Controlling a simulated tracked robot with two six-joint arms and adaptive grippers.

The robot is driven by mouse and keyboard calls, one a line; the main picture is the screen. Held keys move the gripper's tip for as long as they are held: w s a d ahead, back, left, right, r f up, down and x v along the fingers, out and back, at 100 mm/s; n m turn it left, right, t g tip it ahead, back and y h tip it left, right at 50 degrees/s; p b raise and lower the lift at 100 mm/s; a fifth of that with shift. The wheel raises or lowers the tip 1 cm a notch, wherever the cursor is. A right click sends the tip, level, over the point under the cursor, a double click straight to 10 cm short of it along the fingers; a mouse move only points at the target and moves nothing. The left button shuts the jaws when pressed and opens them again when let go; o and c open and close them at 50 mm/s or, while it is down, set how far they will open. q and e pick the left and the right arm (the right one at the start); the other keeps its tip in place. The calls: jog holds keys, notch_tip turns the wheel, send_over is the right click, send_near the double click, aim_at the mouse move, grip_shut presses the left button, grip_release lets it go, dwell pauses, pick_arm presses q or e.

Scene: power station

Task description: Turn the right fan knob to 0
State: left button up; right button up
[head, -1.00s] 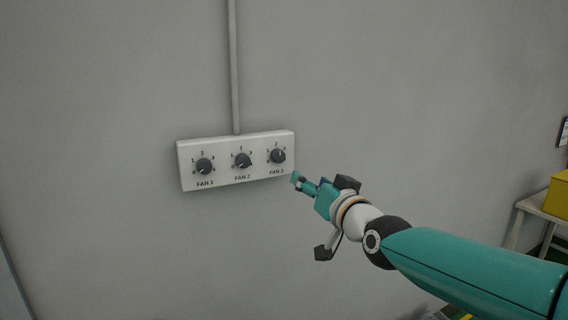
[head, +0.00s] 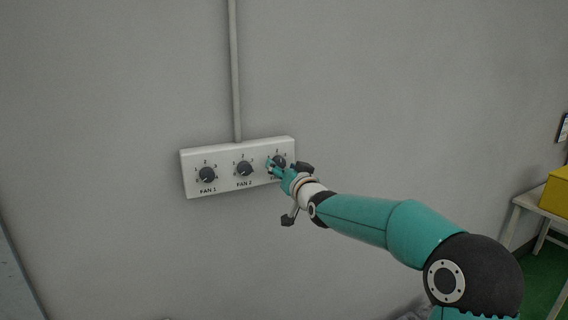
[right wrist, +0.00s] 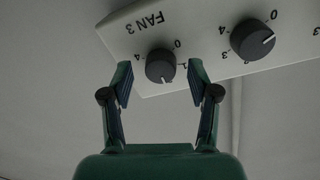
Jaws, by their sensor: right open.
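The white fan panel (head: 222,182) on the wall carries three dark knobs, labelled FAN 1, FAN 2 and FAN 3. The right knob, FAN 3 (head: 281,160), is partly covered by my right gripper (head: 273,168) in the head view. In the right wrist view the FAN 3 knob (right wrist: 160,66) sits between the tips of my open right gripper (right wrist: 158,70), with a gap on each side. That view is upside down. The knob's white mark points down in it, away from the 0, roughly toward the 2 side. My left gripper is not in view.
The FAN 2 knob (head: 244,168) is just left of the gripper, and the FAN 1 knob (head: 207,175) is farther left. A conduit (head: 235,70) runs up from the panel. A table (head: 540,207) with a yellow box (head: 557,192) stands far right.

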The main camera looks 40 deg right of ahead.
jog(key=shift+w, duration=0.1)
grip_shut()
dwell(0.3)
